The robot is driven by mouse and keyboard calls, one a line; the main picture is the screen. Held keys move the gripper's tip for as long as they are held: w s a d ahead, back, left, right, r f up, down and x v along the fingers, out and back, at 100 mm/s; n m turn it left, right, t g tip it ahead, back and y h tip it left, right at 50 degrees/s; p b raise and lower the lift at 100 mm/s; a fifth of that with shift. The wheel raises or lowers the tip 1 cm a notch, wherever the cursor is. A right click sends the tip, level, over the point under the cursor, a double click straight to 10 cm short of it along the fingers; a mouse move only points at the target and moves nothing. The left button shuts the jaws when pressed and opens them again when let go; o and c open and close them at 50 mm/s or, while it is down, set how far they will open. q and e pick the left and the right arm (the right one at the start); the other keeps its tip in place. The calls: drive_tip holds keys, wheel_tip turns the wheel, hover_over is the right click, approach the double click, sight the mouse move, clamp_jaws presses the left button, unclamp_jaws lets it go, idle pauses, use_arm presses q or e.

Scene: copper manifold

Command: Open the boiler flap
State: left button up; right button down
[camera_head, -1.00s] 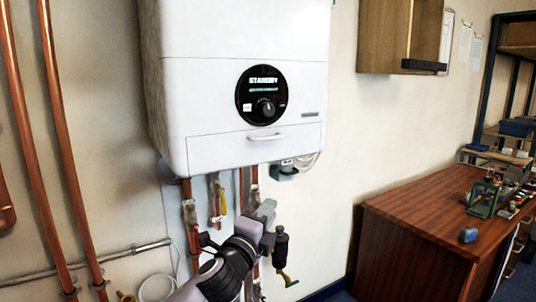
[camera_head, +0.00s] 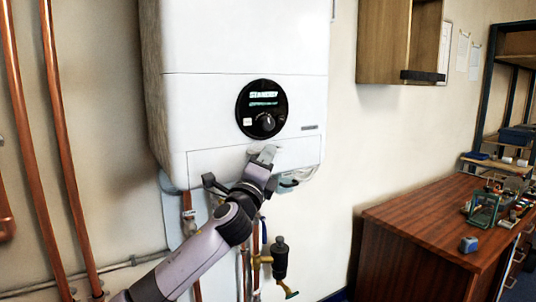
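The white boiler (camera_head: 240,45) hangs on the wall and has a round black dial panel (camera_head: 262,108). Its flap (camera_head: 300,152) is the wide low panel along the bottom front, and it lies flush with the casing. My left gripper (camera_head: 262,155) is in front of the flap, at the spot of the flap's handle, and covers most of the handle. I cannot tell whether the fingers touch it or are closed around it. My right gripper is not in view.
Copper pipes (camera_head: 62,150) run up the wall at the left. More pipes and a black-bodied valve (camera_head: 280,258) hang below the boiler. A wooden desk (camera_head: 430,222) stands at the right, with a wall cabinet (camera_head: 398,40) above. The wall between boiler and desk is bare.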

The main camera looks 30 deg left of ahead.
use_arm(q)
drive_tip(key=shift+w+r, duration=0.2)
drive_tip(key=shift+w, duration=0.25)
clamp_jaws()
drive_tip(key=shift+f, duration=0.1)
